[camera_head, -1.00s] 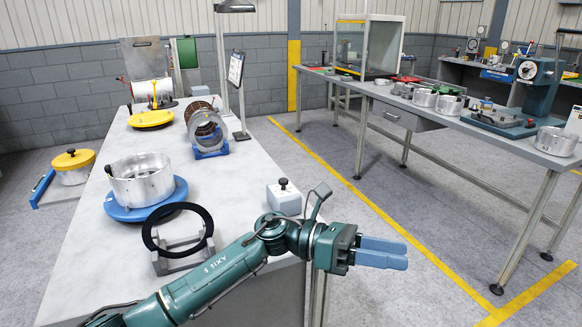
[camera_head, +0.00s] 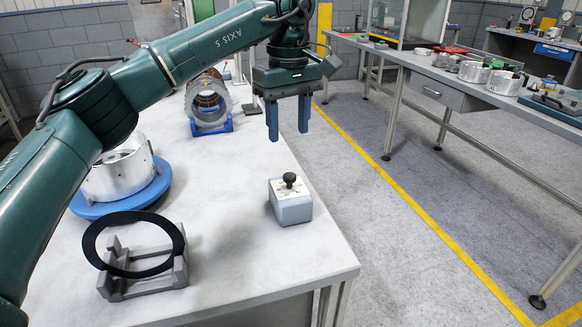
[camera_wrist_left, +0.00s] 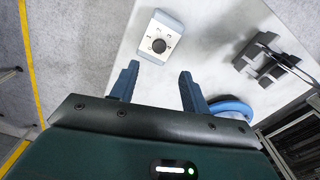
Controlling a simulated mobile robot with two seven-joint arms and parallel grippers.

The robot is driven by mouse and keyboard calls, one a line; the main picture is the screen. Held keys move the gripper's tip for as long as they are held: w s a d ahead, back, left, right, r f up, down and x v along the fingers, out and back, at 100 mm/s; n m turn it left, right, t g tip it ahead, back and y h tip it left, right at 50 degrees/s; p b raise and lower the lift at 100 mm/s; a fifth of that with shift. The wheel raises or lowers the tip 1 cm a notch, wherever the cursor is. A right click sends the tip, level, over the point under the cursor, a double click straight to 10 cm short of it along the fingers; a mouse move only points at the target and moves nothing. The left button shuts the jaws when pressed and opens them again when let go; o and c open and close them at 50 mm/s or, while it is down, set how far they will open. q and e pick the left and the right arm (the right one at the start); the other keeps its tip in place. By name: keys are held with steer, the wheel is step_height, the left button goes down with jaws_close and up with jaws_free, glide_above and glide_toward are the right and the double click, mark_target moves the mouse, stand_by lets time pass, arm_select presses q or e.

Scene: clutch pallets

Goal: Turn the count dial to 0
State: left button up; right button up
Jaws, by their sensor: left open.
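The count dial is a grey box (camera_head: 291,206) with a white top face and a black knob (camera_head: 289,180). It sits near the right edge of the white table. In the left wrist view the box (camera_wrist_left: 171,27) shows beyond my fingertips, with its black knob (camera_wrist_left: 158,46) and small marks around it too small to read. My left gripper (camera_head: 288,138) is open and empty. It points down above and behind the box, apart from the knob. My right gripper is in neither view.
A black ring (camera_head: 88,243) leans on a grey stand (camera_head: 120,290) left of the box. A metal housing on a blue disc (camera_head: 150,200) and a ring in a blue cradle (camera_head: 213,128) stand on the table (camera_head: 235,270). The tabletop around the box is clear.

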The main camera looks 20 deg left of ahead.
mark_target(289, 175)
arm_select(q)
step_height(289, 175, down, 10)
stand_by(0.3)
steer(key=c, duration=1)
